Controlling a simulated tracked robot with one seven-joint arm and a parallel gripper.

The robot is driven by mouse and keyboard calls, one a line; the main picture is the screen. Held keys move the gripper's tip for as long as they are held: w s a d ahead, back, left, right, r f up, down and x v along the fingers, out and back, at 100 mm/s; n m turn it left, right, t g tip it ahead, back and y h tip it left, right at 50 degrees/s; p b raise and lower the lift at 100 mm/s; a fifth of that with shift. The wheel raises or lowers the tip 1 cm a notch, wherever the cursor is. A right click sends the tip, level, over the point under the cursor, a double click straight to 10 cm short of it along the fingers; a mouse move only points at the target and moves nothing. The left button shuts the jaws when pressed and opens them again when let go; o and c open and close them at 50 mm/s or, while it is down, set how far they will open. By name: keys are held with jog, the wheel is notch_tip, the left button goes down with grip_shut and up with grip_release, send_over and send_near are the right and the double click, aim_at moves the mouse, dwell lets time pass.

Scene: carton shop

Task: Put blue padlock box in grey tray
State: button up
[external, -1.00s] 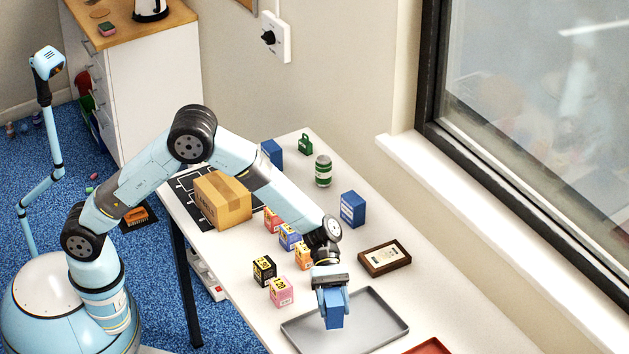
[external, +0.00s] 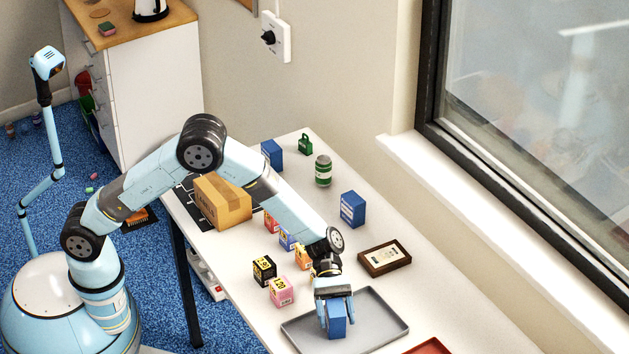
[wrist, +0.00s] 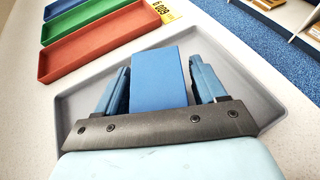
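The blue padlock box (external: 337,320) is upright in the grey tray (external: 385,322), apparently resting on its floor. My gripper (external: 337,308) is over the tray with one finger on each side of the box. In the wrist view, the blue box (wrist: 158,75) stands between the fingers of my gripper (wrist: 160,85), with narrow gaps beside it, so the fingers look open. The grey tray (wrist: 262,100) surrounds them. The box's lower part is hidden by the gripper in the wrist view.
A red tray (external: 428,346) is beside the grey tray; a green tray (wrist: 88,22) lies beyond it. A framed picture (external: 384,258), pink box (external: 281,291) and black box (external: 264,270) stand near. A cardboard carton (external: 222,202) is further back.

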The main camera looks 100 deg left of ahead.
jog(key=shift+o, duration=0.5)
jog(key=shift+a+r, duration=0.15)
jog(key=shift+a, duration=0.05)
jog(key=v, duration=1.1)
jog(key=s+d+r+m+g+y, duration=0.25)
jog(key=s+d+r+m, duration=0.2)
jog(key=s+r, duration=0.55)
jog(key=s+d+r+m+g+y, duration=0.1)
jog(key=s+d+r+m+y, duration=0.25)
jog(key=s+r+m, duration=0.6)
jog(key=s+a+r+m+t+y, duration=0.2)
jog(key=s+m+t+y, duration=0.2)
jog(key=s, duration=2.4)
jog(key=m+y, duration=0.2)
jog(key=m, duration=0.2)
jog(key=shift+a, duration=0.15)
